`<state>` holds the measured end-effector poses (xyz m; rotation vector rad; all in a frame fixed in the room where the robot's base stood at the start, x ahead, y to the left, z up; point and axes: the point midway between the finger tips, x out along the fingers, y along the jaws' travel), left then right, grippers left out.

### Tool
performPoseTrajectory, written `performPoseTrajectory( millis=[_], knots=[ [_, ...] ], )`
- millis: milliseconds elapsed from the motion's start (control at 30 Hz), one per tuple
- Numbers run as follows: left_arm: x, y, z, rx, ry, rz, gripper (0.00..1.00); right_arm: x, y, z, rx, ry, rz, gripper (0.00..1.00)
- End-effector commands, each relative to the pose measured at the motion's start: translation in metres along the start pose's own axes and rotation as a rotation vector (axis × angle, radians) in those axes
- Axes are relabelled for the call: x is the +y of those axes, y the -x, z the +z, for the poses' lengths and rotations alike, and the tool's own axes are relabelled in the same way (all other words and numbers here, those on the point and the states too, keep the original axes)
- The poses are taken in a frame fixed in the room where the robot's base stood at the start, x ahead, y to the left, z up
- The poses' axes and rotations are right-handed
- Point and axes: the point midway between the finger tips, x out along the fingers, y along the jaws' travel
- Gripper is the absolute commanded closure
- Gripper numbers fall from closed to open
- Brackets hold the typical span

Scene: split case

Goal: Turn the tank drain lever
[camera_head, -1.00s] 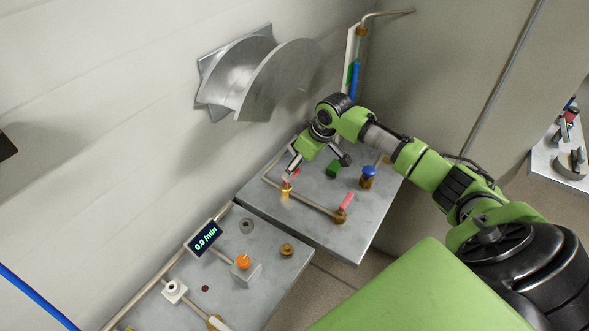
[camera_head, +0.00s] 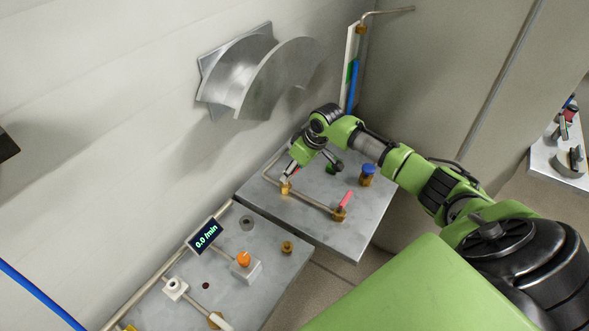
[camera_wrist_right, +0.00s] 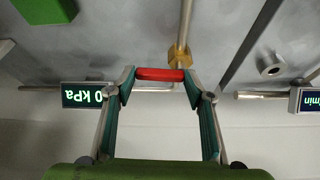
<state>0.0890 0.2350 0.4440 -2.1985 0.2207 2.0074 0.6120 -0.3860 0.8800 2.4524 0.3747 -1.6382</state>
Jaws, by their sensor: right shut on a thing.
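A red lever handle (camera_wrist_right: 160,74) on a brass valve (camera_wrist_right: 179,56) lies between the fingertips of my right gripper (camera_wrist_right: 159,86) in the wrist view. The gripper is shut on this handle, one finger at each end. In the head view my right gripper (camera_head: 288,178) reaches down to the brass valve (camera_head: 285,188) at the left of the rear grey panel (camera_head: 330,228), and it mostly hides that handle. A second red lever (camera_head: 346,198) stands on another brass valve near the panel's front. I cannot tell from labels which is the drain lever. My left gripper is out of view.
A blue-capped brass valve (camera_head: 367,172) stands right of my gripper. The front panel (camera_head: 258,283) carries an orange knob (camera_head: 243,259) and a display (camera_head: 206,236) reading 0.0 /min. A kPa display (camera_wrist_right: 88,95) shows beside my fingers. A metal scroll shape (camera_head: 262,75) juts from the wall.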

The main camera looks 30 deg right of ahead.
Motion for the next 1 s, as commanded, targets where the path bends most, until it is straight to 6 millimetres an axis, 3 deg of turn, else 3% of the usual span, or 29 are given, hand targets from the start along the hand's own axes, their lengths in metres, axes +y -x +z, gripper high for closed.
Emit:
performPoseTrajectory(
  millis=[533,567,600,1000],
  knots=[
    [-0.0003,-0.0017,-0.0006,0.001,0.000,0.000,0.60,0.0009,-0.0013,-0.0032,-0.001,0.099,-0.040,0.73],
    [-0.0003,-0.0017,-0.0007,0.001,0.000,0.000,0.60,0.0009,-0.0013,-0.0032,0.000,0.099,-0.040,0.47],
    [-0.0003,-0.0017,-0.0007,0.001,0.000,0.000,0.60,0.0009,-0.0013,-0.0032,0.000,0.099,-0.040,0.36],
    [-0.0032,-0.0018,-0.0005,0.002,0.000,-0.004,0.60,0.0015,0.0017,-0.0033,0.000,0.097,-0.040,0.35]
  ],
)
